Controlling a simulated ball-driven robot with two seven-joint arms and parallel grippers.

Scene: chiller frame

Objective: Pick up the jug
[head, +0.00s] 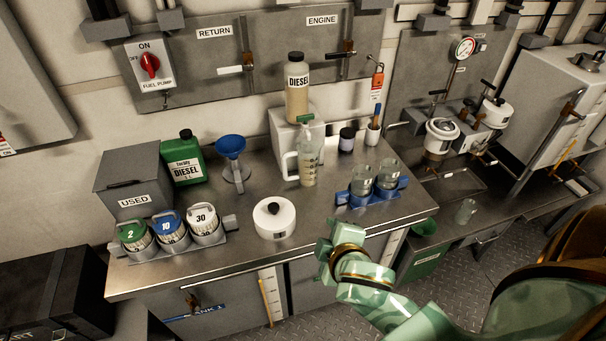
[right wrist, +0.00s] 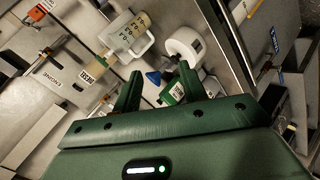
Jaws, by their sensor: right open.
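The jug (head: 309,168) is a clear measuring jug with a white handle on its left side and a green top. It stands upright on the steel bench, in front of a pale box. It also shows in the right wrist view (right wrist: 122,34), beyond the fingers at the upper left. My right gripper (head: 324,243) is at the front edge of the bench, nearer than the jug and apart from it. Its two green fingers are spread and empty in the right wrist view (right wrist: 159,74). My left gripper is not in view.
A round white container (head: 274,217) stands left of my right gripper. A blue holder (head: 346,198) with two glass jars is right of the jug. A blue funnel (head: 231,147) stands on its left. A DIESEL bottle (head: 297,90) tops the box behind. Bench between jug and front edge is bare.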

